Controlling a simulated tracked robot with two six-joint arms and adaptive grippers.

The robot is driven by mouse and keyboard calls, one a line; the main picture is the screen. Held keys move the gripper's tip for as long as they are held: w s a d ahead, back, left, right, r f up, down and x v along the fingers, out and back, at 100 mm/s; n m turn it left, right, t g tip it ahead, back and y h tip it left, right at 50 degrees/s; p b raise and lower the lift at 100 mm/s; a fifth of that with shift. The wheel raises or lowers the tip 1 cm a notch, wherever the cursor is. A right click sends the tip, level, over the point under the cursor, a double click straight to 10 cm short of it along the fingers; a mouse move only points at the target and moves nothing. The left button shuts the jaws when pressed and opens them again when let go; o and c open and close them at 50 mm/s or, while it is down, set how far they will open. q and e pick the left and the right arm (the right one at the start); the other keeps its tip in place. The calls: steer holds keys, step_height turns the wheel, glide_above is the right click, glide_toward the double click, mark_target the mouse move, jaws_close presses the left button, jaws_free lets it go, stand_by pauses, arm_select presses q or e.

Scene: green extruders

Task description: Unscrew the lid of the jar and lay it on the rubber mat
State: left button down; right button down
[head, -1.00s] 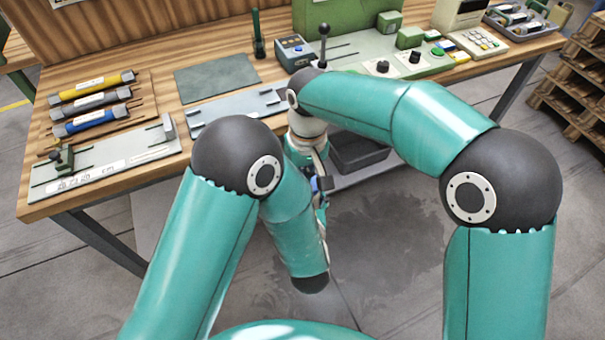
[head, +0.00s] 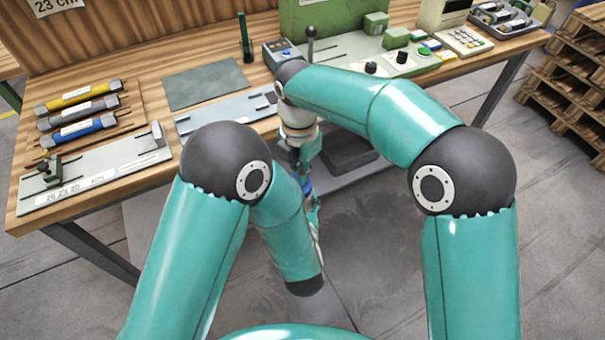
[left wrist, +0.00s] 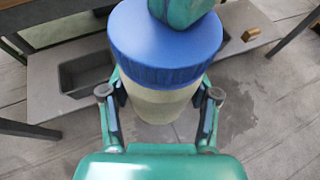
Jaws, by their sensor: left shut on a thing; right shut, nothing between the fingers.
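The jar (left wrist: 160,103) has a pale body and a wide blue lid (left wrist: 165,52), which is on the jar in the left wrist view. My left gripper (left wrist: 160,118) is shut on the jar body from both sides, below the lid. In the head view a bit of blue lid (head: 307,186) shows between my arms, in front of the bench. My right gripper (head: 304,163) is shut and empty, just above the lid; a teal part of it covers the lid's top in the left wrist view. Whether it touches the lid I cannot tell. The dark green rubber mat (head: 207,83) lies bare on the bench.
The wooden bench (head: 150,190) carries yellow, grey and blue cylinders (head: 78,113) and metal plates at left, a small blue-grey box (head: 282,52) and green equipment at right. A dark bin (head: 350,160) stands low under the bench. Pallets (head: 570,85) are stacked at far right.

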arm_select(q)
steer(key=shift+w+r, duration=0.15)
steer(key=shift+r, duration=0.2)
arm_select(e)
steer(key=c, duration=1.9)
jaws_free()
steer(key=shift+w+d+f, duration=0.1)
steer(key=shift+f, duration=0.15)
steer(key=o, duration=0.6)
steer(key=shift+r, duration=0.1)
